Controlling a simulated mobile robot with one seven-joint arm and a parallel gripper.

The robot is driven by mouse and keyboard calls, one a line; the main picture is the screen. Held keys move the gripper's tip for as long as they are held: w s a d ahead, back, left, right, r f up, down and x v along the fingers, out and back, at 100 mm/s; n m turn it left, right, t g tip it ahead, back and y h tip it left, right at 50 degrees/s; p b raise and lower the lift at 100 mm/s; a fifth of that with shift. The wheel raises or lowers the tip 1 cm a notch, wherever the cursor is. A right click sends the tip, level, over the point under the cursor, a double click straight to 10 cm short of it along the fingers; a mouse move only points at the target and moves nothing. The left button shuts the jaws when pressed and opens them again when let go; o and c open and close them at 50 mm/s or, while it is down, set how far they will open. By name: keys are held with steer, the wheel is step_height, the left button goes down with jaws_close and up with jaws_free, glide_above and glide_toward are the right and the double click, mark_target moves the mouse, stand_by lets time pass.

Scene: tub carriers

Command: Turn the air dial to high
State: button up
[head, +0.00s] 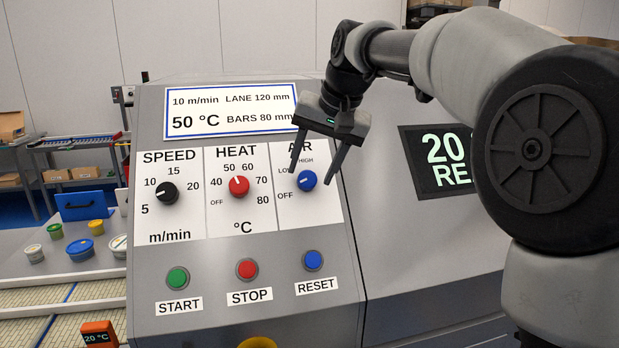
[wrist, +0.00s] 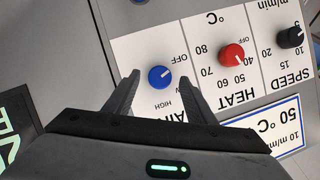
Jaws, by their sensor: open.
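The blue air dial (head: 306,180) is on the sloped control panel, at the right end of the row of dials. Its white mark points toward the OFF label, as the wrist view also shows on the dial (wrist: 159,78). The LOW and HIGH labels are above it, and the AIR title is partly hidden by my gripper. My gripper (head: 312,171) is open, its fingers pointing down toward the panel on either side of the dial. In the wrist view the dial sits between the fingertips (wrist: 160,79), with a gap on each side. I see no contact.
The red heat dial (head: 239,186) is just left of the air dial, and the black speed dial (head: 166,193) is farther left. Below are green start (head: 177,278), red stop (head: 247,269) and blue reset (head: 313,260) buttons. A dark display (head: 437,178) is to the right.

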mark_target(307, 181)
steer(key=shift+x, duration=1.4)
steer(key=shift+r, duration=0.1)
steer(key=c, duration=1)
steer(key=shift+c, duration=0.2)
